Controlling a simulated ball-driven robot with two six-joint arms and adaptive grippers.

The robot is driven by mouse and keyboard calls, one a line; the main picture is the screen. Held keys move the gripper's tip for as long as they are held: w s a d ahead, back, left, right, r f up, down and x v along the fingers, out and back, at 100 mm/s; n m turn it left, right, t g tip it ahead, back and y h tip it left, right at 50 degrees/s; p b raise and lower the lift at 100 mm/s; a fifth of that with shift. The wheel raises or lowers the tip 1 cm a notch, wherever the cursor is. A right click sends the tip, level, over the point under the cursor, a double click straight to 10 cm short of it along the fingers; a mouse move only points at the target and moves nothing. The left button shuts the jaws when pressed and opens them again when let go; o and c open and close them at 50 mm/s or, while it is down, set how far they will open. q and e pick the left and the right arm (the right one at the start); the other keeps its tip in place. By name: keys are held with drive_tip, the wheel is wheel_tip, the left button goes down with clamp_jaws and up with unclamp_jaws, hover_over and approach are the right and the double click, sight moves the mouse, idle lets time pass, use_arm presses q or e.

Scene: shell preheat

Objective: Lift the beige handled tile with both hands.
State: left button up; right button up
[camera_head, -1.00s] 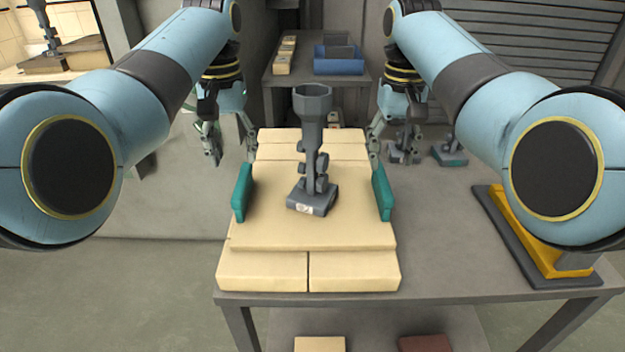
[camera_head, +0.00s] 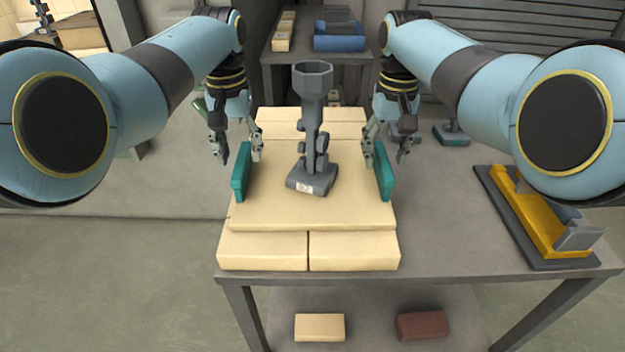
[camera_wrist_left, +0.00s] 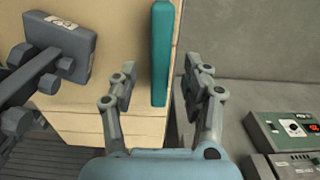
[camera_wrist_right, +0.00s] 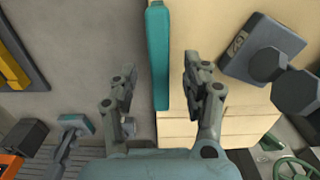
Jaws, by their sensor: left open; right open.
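The beige tile (camera_head: 330,213) lies on a stack of beige bricks on the table. It has a teal handle on its left side (camera_head: 241,171) and another on its right side (camera_head: 383,171). A grey casting with a funnel top (camera_head: 312,130) stands on the tile. My left gripper (camera_head: 240,160) is open, its fingers on either side of the left handle's far end; the left wrist view shows this handle (camera_wrist_left: 162,55) between the fingers. My right gripper (camera_head: 384,158) is open around the right handle's far end, which shows between the fingers in the right wrist view (camera_wrist_right: 158,55).
A yellow and grey fixture (camera_head: 535,215) lies on the table's right side. A blue bin (camera_head: 339,37) stands on a shelf behind. A beige brick (camera_head: 320,327) and a dark red brick (camera_head: 423,325) lie on the lower shelf. A control box (camera_wrist_left: 290,128) shows in the left wrist view.

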sight(241, 158)
use_arm(q)
wheel_tip(241, 158, down, 2)
drive_tip(key=shift+w+f, duration=0.15)
drive_tip(key=shift+f, duration=0.05)
use_arm(e)
wheel_tip(241, 158, down, 2)
drive_tip(key=shift+w+f, duration=0.15)
drive_tip(key=shift+f, duration=0.05)
use_arm(q)
drive_tip(key=shift+f, duration=0.3)
use_arm(e)
drive_tip(key=shift+f, duration=0.35)
use_arm(q)
drive_tip(key=shift+f, duration=0.2)
use_arm(e)
drive_tip(key=shift+f, duration=0.2)
use_arm(q)
clamp_jaws()
use_arm(e)
clamp_jaws()
drive_tip(key=shift+r, duration=0.1)
